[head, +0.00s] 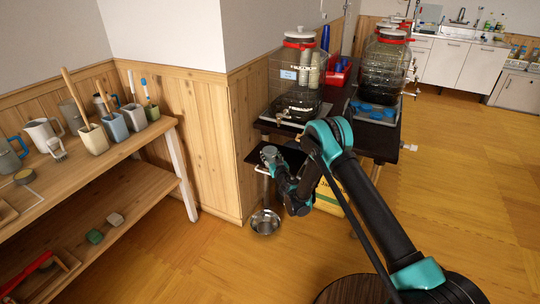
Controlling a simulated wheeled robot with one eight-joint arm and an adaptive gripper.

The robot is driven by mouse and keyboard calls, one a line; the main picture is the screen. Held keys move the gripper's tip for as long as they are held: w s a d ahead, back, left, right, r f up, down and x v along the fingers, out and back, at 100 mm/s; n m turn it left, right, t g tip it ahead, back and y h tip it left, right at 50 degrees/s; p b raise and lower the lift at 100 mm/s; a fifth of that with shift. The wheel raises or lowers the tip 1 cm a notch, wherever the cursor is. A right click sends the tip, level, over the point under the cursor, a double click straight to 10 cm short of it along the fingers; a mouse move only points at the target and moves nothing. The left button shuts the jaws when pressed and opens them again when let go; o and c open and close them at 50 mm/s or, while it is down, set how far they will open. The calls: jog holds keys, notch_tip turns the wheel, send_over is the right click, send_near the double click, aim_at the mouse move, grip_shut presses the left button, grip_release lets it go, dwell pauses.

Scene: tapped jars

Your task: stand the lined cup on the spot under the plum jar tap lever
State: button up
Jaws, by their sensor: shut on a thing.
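My gripper (270,157) is at the end of my folded arm, in front of the dark jar table and low beside a small black shelf (290,152). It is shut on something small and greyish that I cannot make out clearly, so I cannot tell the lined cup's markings. A glass jar (297,80) with a red collar and white lid stands on a tray at the table's near left, with a tap (281,119) low at its front. A second red-collared jar (385,68) stands farther right. I cannot tell which is the plum jar. The spot under the lever is not clearly visible.
A wooden shelf unit (150,137) at left holds several mugs and brush holders. A metal bowl (265,222) stands on the floor below my gripper. Open floor lies at right.

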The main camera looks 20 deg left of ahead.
jog(key=o, duration=1.1)
jog(key=shift+r, duration=0.1)
jog(key=shift+r, duration=3.9)
